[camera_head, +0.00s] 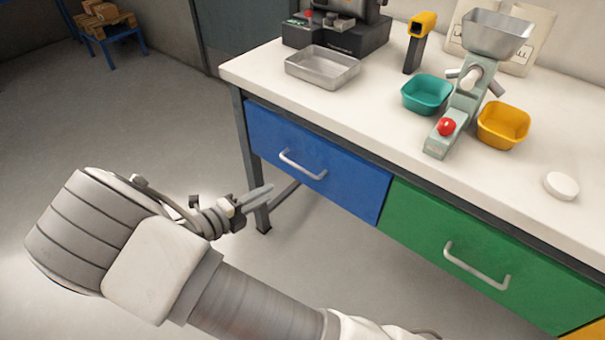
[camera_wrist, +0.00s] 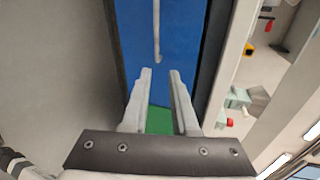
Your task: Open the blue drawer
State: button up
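The blue drawer (camera_head: 315,165) is shut under the left part of the white workbench, with a silver bar handle (camera_head: 302,165) on its front. My gripper (camera_head: 262,191) is in front of the drawer, below and left of the handle in the head view, and apart from it. In the wrist view, my gripper (camera_wrist: 160,75) shows two parted fingers with nothing between them. The blue drawer front (camera_wrist: 180,50) and the handle (camera_wrist: 157,30) show beyond the fingertips.
A green drawer (camera_head: 480,255) with its own handle is to the right of the blue one. The benchtop (camera_head: 375,115) carries a metal tray (camera_head: 322,68), teal bin (camera_head: 427,94), yellow bin (camera_head: 503,125) and white disc (camera_head: 561,186). A table leg (camera_head: 248,160) stands left of the blue drawer. Open floor lies left.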

aim_at(303, 170)
jog(key=shift+n+t, duration=0.4)
jog(key=shift+n, duration=0.3)
jog(key=b+x, duration=0.1)
jog(key=x, duration=0.4)
jog(key=f+b+x, duration=0.1)
jog(key=b+x, duration=0.1)
jog(key=x, duration=0.4)
jog(key=a+b+x, duration=0.1)
jog(key=b+x, duration=0.1)
jog(key=x, duration=0.4)
jog(key=shift+w+a+f, duration=0.15)
jog(key=shift+w+f, duration=0.1)
grip_shut()
